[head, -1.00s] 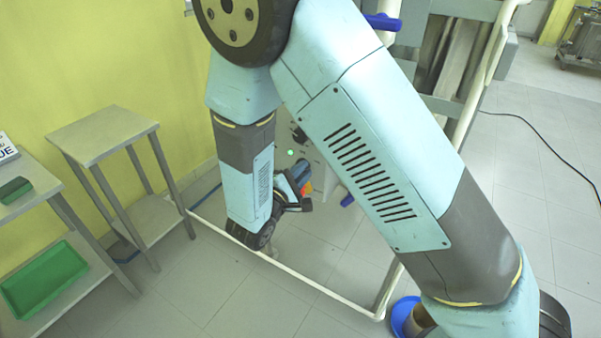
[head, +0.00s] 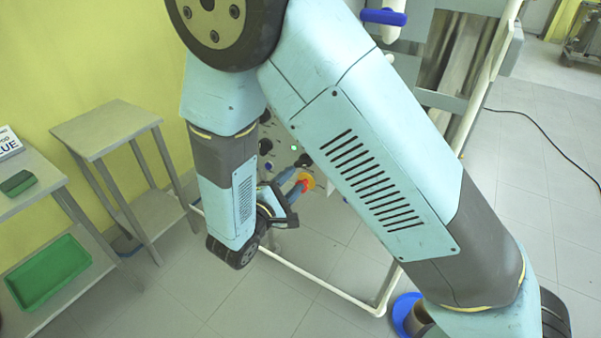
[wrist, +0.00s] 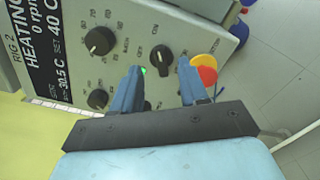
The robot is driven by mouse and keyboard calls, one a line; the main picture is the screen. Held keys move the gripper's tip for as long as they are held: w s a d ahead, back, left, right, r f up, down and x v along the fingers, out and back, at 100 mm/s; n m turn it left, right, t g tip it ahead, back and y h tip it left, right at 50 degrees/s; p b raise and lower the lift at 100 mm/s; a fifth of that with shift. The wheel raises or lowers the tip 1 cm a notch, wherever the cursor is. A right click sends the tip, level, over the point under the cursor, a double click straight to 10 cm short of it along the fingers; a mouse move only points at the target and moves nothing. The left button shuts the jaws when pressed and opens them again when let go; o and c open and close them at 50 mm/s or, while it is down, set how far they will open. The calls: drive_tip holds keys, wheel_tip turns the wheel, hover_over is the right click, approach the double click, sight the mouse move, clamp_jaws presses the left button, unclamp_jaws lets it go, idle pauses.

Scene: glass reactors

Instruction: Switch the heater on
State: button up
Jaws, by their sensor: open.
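The heater's grey control panel (wrist: 120,25) fills the upper left of the wrist view, tilted, with a dark HEATING display (wrist: 45,50) reading 30.5 C and set 40 C. A black rotary switch (wrist: 161,57) has an ON mark at its upper side. A small green light (wrist: 143,71) glows beside the left finger. My gripper (wrist: 160,66) is open and empty, its blue fingers on either side of the switch in the picture; I cannot tell whether they touch it. In the head view my gripper (head: 287,184) is at the panel, partly hidden by my arm.
Two larger black dials, an upper one (wrist: 99,41) and a lower one (wrist: 98,99), sit left of the fingers. A red-and-yellow stop button (wrist: 207,74) is close to the right finger. A white pipe frame (head: 330,290) runs low in front. A side table (head: 105,130) stands left.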

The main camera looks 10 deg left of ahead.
drive_tip(key=v, duration=0.7)
drive_tip(key=shift+s, duration=0.1)
drive_tip(key=w+d+r+m+g+h, duration=0.25)
drive_tip(key=d+r+m+g, duration=0.35)
drive_tip(key=d, duration=0.6)
drive_tip(key=w+d+r+m+g+h, duration=0.1)
drive_tip(key=w+d+r+m+g, duration=0.35)
drive_tip(key=d, duration=0.75)
drive_tip(key=s+d+r+m+y, duration=0.9)
drive_tip(key=s+d+r+y, duration=0.1)
drive_tip(key=d+r, duration=0.4)
drive_tip(key=shift+s+d+r, duration=0.2)
drive_tip(key=shift+s+r, duration=0.5)
drive_tip(key=shift+r, duration=0.05)
